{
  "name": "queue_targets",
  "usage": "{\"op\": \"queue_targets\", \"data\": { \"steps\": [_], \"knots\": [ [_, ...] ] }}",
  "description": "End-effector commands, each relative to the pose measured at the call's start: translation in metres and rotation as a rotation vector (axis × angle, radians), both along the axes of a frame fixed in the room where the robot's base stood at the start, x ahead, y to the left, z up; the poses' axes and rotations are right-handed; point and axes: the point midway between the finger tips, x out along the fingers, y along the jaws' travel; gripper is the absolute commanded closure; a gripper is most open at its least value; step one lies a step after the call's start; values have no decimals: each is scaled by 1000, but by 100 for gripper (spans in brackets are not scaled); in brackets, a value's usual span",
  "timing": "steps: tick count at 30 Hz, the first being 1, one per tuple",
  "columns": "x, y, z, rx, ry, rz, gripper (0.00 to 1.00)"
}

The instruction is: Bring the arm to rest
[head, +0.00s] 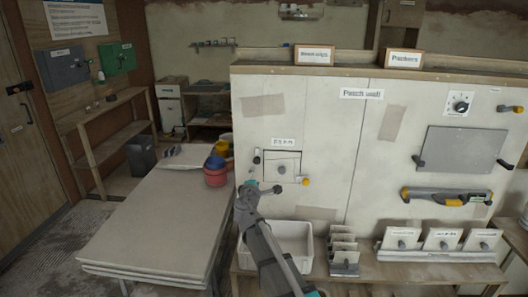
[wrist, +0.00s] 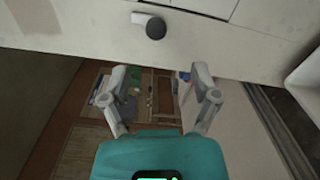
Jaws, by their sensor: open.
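My arm (head: 262,243) reaches up from the bottom of the head view, in front of the white patch wall (head: 335,190). My gripper (head: 268,189) is at its upper end, by the lower left of a small square panel (head: 283,166); overlap hides the exact gap. In the wrist view my gripper (wrist: 160,78) has its two grey fingers wide apart with nothing between them. A dark round knob (wrist: 155,28) on a pale surface shows beyond the fingers, apart from them.
A covered table (head: 150,220) with red (head: 215,177) and yellow (head: 222,144) tubs stands left. A white bin (head: 292,240) and a rack of tiles (head: 343,250) sit below the wall. A yellow-grey level (head: 445,197) hangs right. Floor (head: 50,245) at left is clear.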

Motion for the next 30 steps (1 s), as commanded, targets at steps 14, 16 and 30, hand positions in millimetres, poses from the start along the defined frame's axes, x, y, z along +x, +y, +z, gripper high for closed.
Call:
{"op": "queue_targets", "data": {
  "steps": [14, 16, 30],
  "knots": [
    [-49, -156, -52, 462, 206, -441, 21],
    [-64, -180, -66, 550, 253, -529, 21],
    [-199, -264, -148, 1093, 649, -1071, 21]
  ]
}}
